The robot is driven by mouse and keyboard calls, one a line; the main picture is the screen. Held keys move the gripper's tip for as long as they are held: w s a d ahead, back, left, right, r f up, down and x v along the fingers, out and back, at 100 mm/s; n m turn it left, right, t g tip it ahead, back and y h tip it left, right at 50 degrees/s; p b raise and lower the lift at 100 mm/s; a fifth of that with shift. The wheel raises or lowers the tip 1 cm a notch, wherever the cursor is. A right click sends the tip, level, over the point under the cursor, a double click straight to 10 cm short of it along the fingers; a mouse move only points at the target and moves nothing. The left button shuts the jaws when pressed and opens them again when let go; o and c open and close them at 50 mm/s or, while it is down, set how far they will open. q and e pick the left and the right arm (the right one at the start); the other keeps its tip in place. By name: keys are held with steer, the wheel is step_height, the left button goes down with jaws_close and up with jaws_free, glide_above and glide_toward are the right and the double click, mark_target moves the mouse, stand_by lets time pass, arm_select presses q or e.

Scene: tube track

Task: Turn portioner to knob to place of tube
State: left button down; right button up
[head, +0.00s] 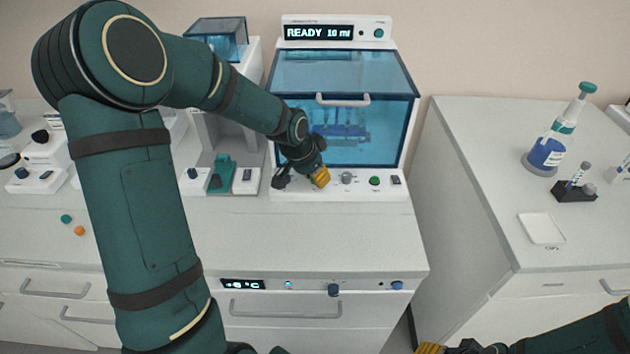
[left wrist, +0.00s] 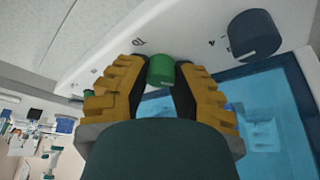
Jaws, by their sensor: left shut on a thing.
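The portioner (head: 343,110) is a white cabinet with a blue window and a display reading "READY 10 ml". A rack with blue contents shows dimly behind the window. My left gripper (head: 320,178) is at the left part of its lower front panel and covers what it holds there. In the left wrist view its yellow fingers (left wrist: 160,88) are closed on both sides of a green knob (left wrist: 160,70). A dark blue knob (left wrist: 254,35) is to the right there. My right gripper (head: 430,348) barely shows at the bottom edge.
A grey knob (head: 347,178) and green button (head: 375,181) sit close to my left gripper. The right counter holds a blue dispenser bottle (head: 547,156), a black tube rack (head: 574,191) and a white tray (head: 541,229). The counter before the portioner is clear.

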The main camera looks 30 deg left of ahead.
arm_select(q)
steer(key=shift+f+n+b, duration=0.1)
steer(key=shift+n+b, duration=0.2)
steer(key=c, duration=1)
jaws_free()
steer(key=shift+c, duration=0.2)
steer(key=shift+s+r, duration=0.15)
steer(key=shift+r, duration=0.45)
steer(key=d+v, duration=0.1)
steer(key=v, duration=0.9)
steer(key=shift+s+a+r, duration=0.25)
steer(key=shift+a+r, duration=0.15)
steer(key=shift+a, duration=0.05)
